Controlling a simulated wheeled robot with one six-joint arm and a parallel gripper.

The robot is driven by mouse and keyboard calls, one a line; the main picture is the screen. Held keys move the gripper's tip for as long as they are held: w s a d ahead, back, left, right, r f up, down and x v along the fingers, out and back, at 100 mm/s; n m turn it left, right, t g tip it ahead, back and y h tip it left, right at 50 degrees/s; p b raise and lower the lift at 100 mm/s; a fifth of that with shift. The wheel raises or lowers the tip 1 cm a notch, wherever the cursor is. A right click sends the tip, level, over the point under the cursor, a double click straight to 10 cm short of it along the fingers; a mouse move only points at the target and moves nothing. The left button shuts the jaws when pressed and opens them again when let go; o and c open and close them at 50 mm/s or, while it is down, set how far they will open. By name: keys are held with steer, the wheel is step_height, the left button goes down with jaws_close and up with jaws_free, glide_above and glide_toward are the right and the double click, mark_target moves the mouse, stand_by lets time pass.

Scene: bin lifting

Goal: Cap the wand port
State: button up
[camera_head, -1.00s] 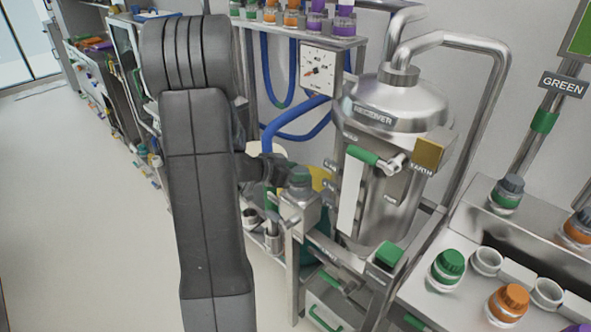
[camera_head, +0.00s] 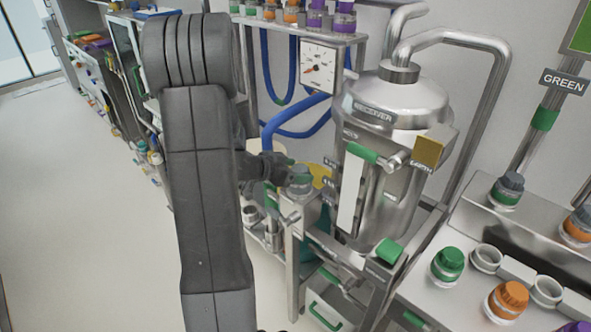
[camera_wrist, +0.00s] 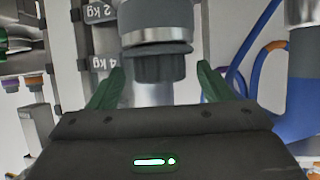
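My gripper (camera_wrist: 160,85) shows two green fingers in the wrist view. They stand apart on either side of a dark grey ribbed cap (camera_wrist: 160,68), with gaps between cap and fingers. The cap sits against a grey ring and pale cylinder. In the head view, my dark wrist reaches to a grey cap-like piece (camera_head: 299,177) on top of a steel post beside the receiver; my fingers are hard to make out there. I cannot tell which opening is the wand port. The steel receiver vessel (camera_head: 395,105) stands just right, with a green-ended handle (camera_head: 361,153).
A steel bench at right holds a green cap (camera_head: 448,262), an orange cap (camera_head: 510,297) and open white sockets (camera_head: 487,258). A green block (camera_head: 389,250) sits on a rail. Blue hoses (camera_head: 290,128) hang behind, below a dial gauge (camera_head: 318,65). Floor at left is clear.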

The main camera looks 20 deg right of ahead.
steer(key=shift+a+r, duration=0.1)
steer(key=v, duration=1.3)
steer(key=shift+s+a, duration=0.15)
steer(key=shift+a, duration=0.1)
steer(key=shift+d, duration=0.1)
steer(key=x, duration=1.3)
steer(key=shift+d, duration=0.3)
